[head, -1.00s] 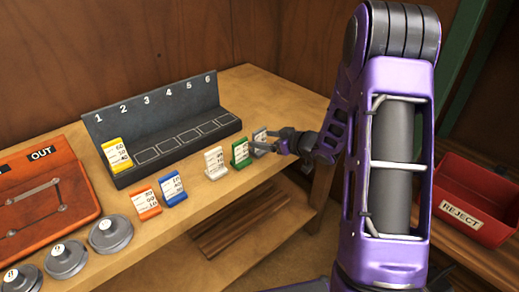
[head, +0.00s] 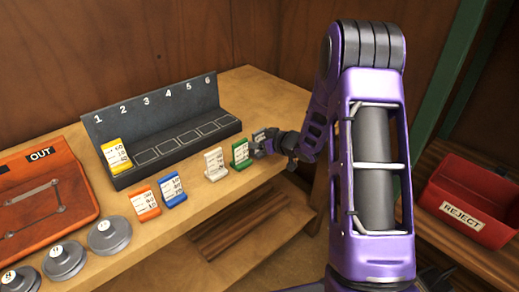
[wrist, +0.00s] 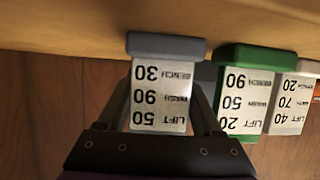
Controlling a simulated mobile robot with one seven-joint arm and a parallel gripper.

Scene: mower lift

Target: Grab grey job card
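The grey job card (head: 258,134) stands at the right end of the row of cards on the bench, partly hidden behind my gripper (head: 267,145) in the head view. In the wrist view the grey card (wrist: 160,90) appears upside down, with a white label reading LIFT 50, a line with 90, and BENCH 30. My gripper (wrist: 164,112) has its fingers on either side of the card, apart, with the card between them. Firm contact with the card does not show.
The green card (head: 240,152) stands close beside the grey one. A white card (head: 214,164), blue card (head: 173,190) and orange card (head: 146,202) follow leftward. The numbered rack (head: 180,132) holds a yellow card (head: 115,155) in slot 1. A red REJECT bin (head: 470,200) is at right.

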